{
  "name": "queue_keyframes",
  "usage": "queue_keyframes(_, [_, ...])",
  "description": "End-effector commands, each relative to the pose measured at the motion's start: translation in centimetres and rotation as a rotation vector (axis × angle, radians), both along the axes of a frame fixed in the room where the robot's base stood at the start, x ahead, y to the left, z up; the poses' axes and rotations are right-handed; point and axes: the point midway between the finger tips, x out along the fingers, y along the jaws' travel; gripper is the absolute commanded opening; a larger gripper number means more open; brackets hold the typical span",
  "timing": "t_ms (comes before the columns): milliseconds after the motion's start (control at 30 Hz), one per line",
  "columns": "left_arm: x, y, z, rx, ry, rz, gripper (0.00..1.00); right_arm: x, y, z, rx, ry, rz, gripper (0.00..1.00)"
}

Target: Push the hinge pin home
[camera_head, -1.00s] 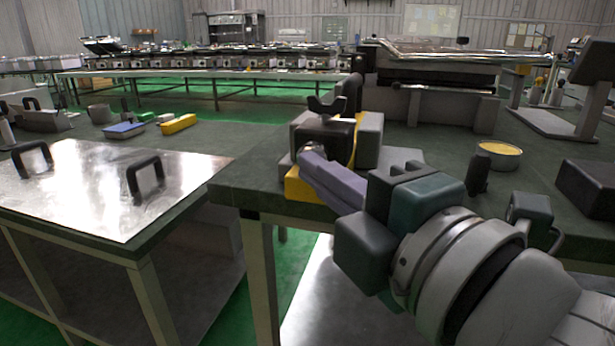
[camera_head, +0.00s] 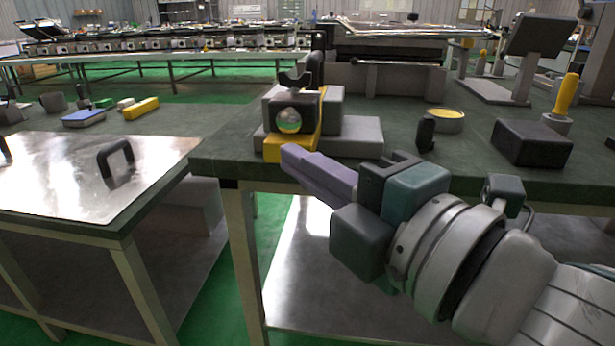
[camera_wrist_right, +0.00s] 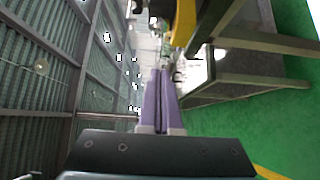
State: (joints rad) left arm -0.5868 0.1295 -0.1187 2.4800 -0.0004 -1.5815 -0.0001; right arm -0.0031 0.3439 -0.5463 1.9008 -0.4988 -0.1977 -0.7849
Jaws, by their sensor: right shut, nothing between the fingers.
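A hinge fixture stands near the front edge of the dark green table, with a dark grey block (camera_head: 273,117) on a yellow base (camera_head: 287,151). A shiny round face (camera_head: 289,120) shows in the block's front, and a black forked piece (camera_head: 295,80) sits on top. I cannot make out the hinge pin as a separate part. My right gripper (camera_head: 287,150) has its purple fingers closed together and empty, their tips just in front of and below the block; contact is unclear. My left gripper is out of view.
Grey blocks (camera_head: 355,135) flank the fixture on the right. A small black upright piece (camera_head: 426,134), a yellow-topped round tin (camera_head: 446,120) and a black box (camera_head: 530,143) stand farther right. A metal-topped bench (camera_head: 70,180) with black handles is at the left, across a gap.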

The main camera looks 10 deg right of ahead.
Motion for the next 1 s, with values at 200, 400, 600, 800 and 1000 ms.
queue_keyframes(200, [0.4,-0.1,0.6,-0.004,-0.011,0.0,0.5,-3.8,-2.0,0.0,-0.001,0.002,-0.002,0.0])
queue_keyframes(400, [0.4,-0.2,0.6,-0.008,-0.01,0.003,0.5,-5.7,-3.0,0.1,0.0,-0.001,-0.001,0.0])
queue_keyframes(600, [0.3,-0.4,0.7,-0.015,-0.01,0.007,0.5,-6.3,-3.2,0.1,-0.001,-0.002,-0.001,0.0])
queue_keyframes(800, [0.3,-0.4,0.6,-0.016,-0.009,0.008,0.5,-6.2,-3.2,0.1,-0.001,-0.003,-0.001,0.0])
queue_keyframes(1000, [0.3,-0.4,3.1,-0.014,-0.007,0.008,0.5,-5.9,-4.3,2.1,0.053,0.064,-0.062,0.0])
